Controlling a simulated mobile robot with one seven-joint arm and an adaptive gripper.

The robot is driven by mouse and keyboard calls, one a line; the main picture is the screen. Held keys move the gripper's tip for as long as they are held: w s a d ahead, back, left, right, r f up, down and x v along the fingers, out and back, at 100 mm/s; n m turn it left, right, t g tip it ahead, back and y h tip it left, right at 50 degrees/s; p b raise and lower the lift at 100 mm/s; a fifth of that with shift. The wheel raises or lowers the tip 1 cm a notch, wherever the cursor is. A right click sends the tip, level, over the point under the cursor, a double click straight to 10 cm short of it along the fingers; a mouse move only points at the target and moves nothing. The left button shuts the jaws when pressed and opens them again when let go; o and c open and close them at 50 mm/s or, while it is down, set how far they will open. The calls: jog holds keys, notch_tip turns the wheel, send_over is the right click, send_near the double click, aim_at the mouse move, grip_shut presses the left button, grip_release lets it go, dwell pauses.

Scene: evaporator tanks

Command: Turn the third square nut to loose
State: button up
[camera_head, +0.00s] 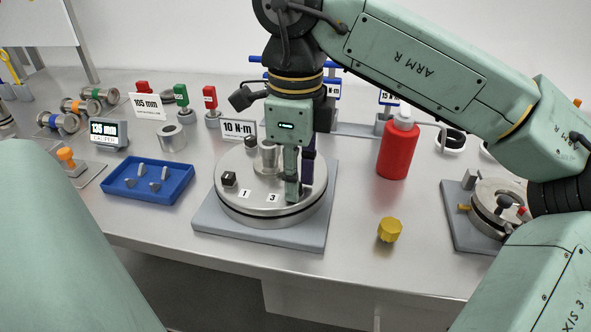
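A round metal tank lid (237,208) sits on a grey square base plate (310,235) at the middle of the bench. A dark square nut (229,179) stands at its left, near the label 1 (243,193). Another dark nut (251,142) stands at the back left, beside a central metal cylinder (268,158). The label 3 (273,198) is at the lid's front right. My gripper (294,196) points down just right of this label, its fingertips at the lid surface. The third square nut is hidden behind the fingers, and whether they grip it cannot be seen.
A 10 N-m sign (239,128) stands behind the lid. A blue tray (150,196) with small metal parts lies to the left. A red bottle (397,150) and a yellow knob (390,230) stand to the right. The bench front between lid and knob is clear.

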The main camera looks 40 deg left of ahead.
jog(key=shift+o, duration=0.7)
jog(key=shift+r, duration=0.1)
notch_tip(320, 180, up, 7)
jog(key=shift+r, duration=0.2)
jog(key=shift+s+f, duration=0.1)
